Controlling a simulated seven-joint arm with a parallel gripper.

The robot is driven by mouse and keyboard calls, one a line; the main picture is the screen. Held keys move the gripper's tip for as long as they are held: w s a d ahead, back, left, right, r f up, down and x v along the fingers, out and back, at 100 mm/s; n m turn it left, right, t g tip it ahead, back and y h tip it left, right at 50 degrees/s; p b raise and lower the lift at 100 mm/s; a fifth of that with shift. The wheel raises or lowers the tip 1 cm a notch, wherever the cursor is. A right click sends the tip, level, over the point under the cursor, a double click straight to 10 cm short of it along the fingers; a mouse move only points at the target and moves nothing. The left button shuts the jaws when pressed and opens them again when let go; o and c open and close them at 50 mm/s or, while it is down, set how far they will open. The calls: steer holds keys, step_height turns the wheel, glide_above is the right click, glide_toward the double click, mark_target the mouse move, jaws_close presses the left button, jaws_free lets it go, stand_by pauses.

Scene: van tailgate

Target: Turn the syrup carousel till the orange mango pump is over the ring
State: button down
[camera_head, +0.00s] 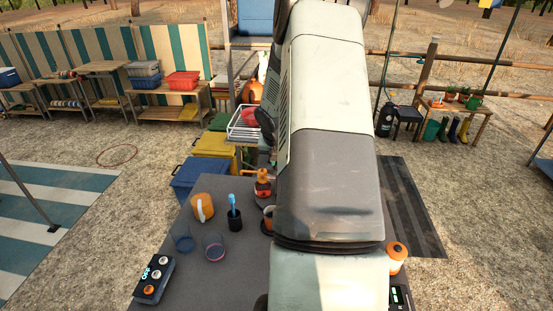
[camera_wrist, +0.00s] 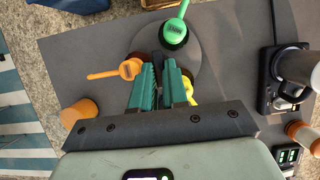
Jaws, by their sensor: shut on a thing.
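The syrup carousel (camera_wrist: 212,52) is a round grey turntable under my gripper in the wrist view. The orange mango pump (camera_wrist: 130,69) is at its left, with its spout pointing left; in the head view the orange pump (camera_head: 262,176) shows just left of my arm. A green pump (camera_wrist: 176,28) stands at the far side and a yellow pump (camera_wrist: 191,88) is partly hidden right of my fingers. My gripper (camera_wrist: 158,68) has its green fingers close together between the orange and yellow pumps, on a part of the carousel they mostly hide. I cannot make out the ring.
In the wrist view, an orange cup (camera_wrist: 79,113) stands left and a black-based appliance (camera_wrist: 268,82) right. In the head view, a dark pot with a blue tool (camera_head: 235,220), two clear glasses (camera_head: 214,248) and a button box (camera_head: 153,278) are on the left tabletop.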

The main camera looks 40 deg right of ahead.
steer(key=n, duration=0.1)
steer(key=n+y, duration=0.1)
steer(key=n, duration=0.1)
steer(key=n+t, duration=0.1)
steer(key=shift+s+d, duration=0.1)
steer(key=shift+d, duration=0.2)
steer(key=shift+d+n+y, duration=0.15)
steer(key=shift+n+y, duration=0.75)
steer(key=shift+n, duration=1.3)
steer(key=c, duration=1.1)
jaws_free()
steer(key=shift+c, duration=0.2)
steer(key=v, duration=1)
steer(key=shift+s+r, duration=0.3)
steer(key=shift+r, duration=0.05)
steer(key=shift+c, duration=0.4)
